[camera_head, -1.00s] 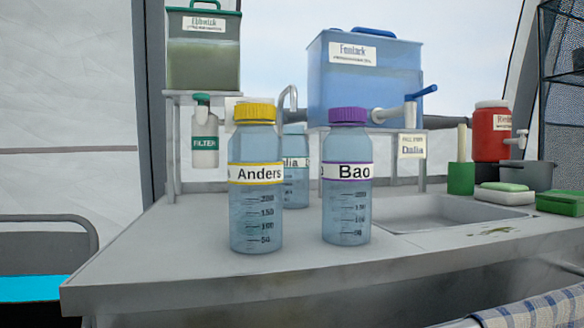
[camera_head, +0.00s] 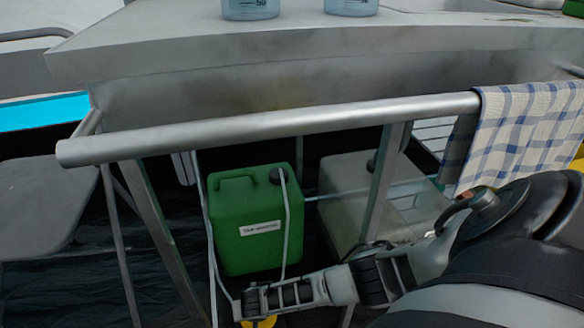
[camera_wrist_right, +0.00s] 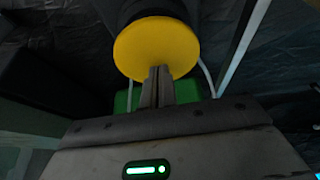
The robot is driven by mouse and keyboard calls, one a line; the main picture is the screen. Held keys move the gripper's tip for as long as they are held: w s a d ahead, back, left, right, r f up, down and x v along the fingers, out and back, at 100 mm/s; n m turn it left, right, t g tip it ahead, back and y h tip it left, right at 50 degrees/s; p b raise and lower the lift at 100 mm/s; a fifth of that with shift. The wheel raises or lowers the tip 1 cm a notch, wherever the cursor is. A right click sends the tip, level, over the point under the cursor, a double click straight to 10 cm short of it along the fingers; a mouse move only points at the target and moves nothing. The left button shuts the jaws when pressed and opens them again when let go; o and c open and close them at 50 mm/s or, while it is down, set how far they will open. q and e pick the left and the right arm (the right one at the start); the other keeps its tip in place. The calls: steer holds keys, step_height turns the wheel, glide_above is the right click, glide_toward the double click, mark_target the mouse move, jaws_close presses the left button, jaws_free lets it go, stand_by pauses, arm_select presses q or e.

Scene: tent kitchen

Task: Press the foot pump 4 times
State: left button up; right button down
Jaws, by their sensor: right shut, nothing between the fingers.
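The foot pump's round yellow top (camera_wrist_right: 156,47) fills the upper middle of the right wrist view, with a dark body behind it. In the head view only a small yellow piece (camera_head: 264,322) shows at the bottom edge, mostly hidden by my right gripper (camera_head: 243,305). My right gripper (camera_wrist_right: 157,72) is shut and empty. Its fingertips overlap the lower part of the yellow disc in the wrist view; I cannot tell whether they touch it. My left gripper is not in view.
A green canister (camera_head: 250,205) and a pale translucent tank (camera_head: 370,200) stand under the counter, with thin hoses. A metal rail (camera_head: 280,128) with a checked towel (camera_head: 520,125) runs in front, above my right forearm. A grey chair (camera_head: 45,210) is at left.

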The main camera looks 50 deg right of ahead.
steer(key=shift+f, duration=1.35)
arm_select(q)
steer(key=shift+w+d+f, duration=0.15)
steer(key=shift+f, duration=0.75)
arm_select(e)
steer(key=shift+r, duration=0.1)
steer(key=shift+r+p, duration=0.6)
steer(key=shift+r, duration=0.1)
step_height(320, 180, up, 4)
steer(key=p, duration=0.4)
steer(key=shift+r+p, duration=0.2)
steer(key=shift+p, duration=0.1)
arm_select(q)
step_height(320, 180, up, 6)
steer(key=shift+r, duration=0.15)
arm_select(e)
steer(key=shift+f, duration=0.15)
